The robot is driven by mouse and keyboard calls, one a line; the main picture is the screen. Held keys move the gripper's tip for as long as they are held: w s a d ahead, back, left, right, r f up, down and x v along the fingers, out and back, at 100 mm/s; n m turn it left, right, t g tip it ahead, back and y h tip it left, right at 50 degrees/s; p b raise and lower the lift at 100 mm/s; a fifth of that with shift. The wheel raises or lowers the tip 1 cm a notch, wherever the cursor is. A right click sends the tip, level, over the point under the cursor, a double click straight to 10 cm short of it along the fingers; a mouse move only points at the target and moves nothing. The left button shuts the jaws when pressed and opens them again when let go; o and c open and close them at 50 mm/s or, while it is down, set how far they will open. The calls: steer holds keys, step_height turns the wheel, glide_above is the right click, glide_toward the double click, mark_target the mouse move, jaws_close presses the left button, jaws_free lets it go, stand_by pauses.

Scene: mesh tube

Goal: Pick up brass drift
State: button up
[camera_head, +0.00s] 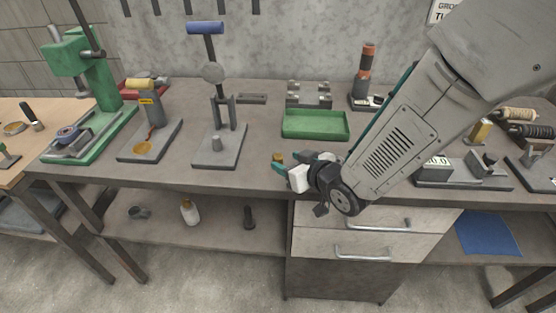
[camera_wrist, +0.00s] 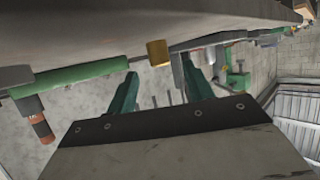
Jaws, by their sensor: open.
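A short brass-coloured cylinder, which looks like the brass drift (camera_head: 279,157), stands on the grey workbench near its front edge. My gripper (camera_head: 291,164) is low over the bench's front edge, right beside it. In the wrist view the brass piece (camera_wrist: 158,53) appears between and just beyond the two teal fingertips (camera_wrist: 159,75). The fingers are apart with nothing held. I cannot tell the exact gap between the fingertips and the brass piece. My wrist and arm hide part of the bench to the right.
A green tray (camera_head: 315,137) lies behind the gripper. A grey stand with a blue handle (camera_head: 219,158) is to the left, and a green press (camera_head: 98,85) is farther left. A grey gauge block (camera_head: 462,172) sits to the right. Drawers (camera_head: 342,246) are below the bench edge.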

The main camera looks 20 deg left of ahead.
mark_target(281, 159)
steer(key=x, duration=0.5)
steer(key=shift+w+a+f, duration=0.25)
jaws_close()
